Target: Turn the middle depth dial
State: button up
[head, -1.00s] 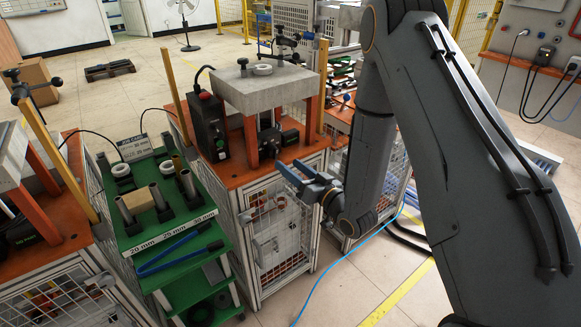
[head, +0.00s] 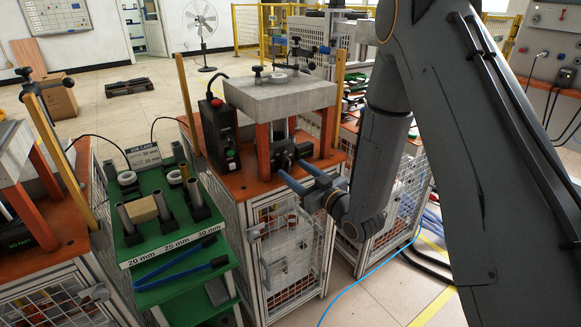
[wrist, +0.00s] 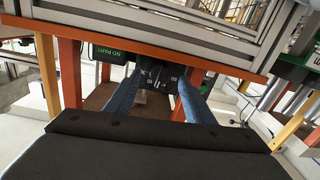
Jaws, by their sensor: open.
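The middle station's depth dial (wrist: 157,73) is a dark knob with white marks on a black housing (head: 283,153), under the thick grey block between orange posts. My gripper (head: 290,168) has blue fingers, spread apart and pointing at the front of the housing. In the wrist view my gripper (wrist: 159,80) shows one finger on each side of the dial, with nothing held between them. I cannot tell how far the fingertips are from the dial or whether they touch it. In the head view the dial face is too small to read.
The grey block (head: 278,96) overhangs the housing. Orange posts (head: 263,151) stand beside it. A black control box (head: 217,135) is at left on the orange tabletop. A green cart (head: 150,253) with tubes stands left of this station. An orange edge (wrist: 225,62) crosses the wrist view.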

aim_at(290, 166)
jog(key=shift+x, duration=1.75)
jog(key=c, duration=1.1)
jog(key=shift+o, duration=0.2)
jog(key=shift+w+d, duration=0.1)
jog(key=shift+m, duration=3)
